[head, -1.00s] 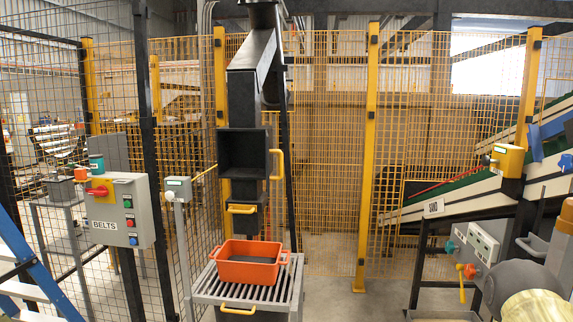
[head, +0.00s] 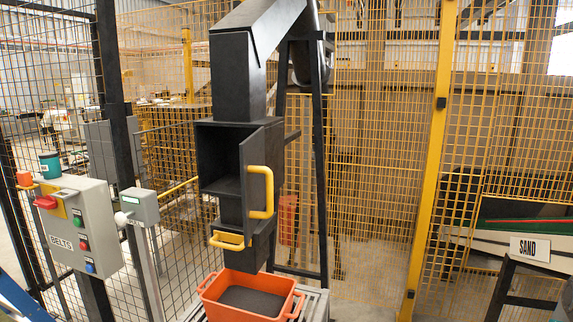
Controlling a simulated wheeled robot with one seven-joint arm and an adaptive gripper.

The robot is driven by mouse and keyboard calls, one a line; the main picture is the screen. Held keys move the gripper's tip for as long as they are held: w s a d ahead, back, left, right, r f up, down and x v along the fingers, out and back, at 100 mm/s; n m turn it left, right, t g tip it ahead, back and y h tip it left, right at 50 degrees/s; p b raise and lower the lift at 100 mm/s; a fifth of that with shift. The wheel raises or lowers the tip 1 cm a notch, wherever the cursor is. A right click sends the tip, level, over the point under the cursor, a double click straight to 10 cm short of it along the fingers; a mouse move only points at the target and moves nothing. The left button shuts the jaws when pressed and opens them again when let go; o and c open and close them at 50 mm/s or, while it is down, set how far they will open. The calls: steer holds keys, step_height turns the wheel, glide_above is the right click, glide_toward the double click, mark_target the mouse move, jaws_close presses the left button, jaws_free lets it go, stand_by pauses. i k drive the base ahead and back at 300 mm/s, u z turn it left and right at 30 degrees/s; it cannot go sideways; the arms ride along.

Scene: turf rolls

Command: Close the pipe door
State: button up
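The dark pipe (head: 238,90) comes down from the upper middle of the head view into a box-shaped section. The pipe door (head: 257,170) is a dark panel with a yellow handle (head: 268,193), hinged at the right side of the box opening (head: 218,160). The door stands open, swung outward, and the dark inside of the box shows. A second yellow handle (head: 228,241) sits lower down, at the pipe's lower end. My gripper is not in view.
An orange crate (head: 206,290) with dark material inside stands below the pipe on a grey stand. A grey BELTS control box (head: 98,210) and a small grey box on a post (head: 139,206) are at the left. A yellow fence post (head: 432,160) and a SAND sign (head: 530,248) are at the right.

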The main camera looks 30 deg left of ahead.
mark_target(257, 191)
steer(key=i, duration=0.6)
steer(key=u, duration=0.3)
steer(key=k, duration=1.1)
steer(key=u, duration=0.6)
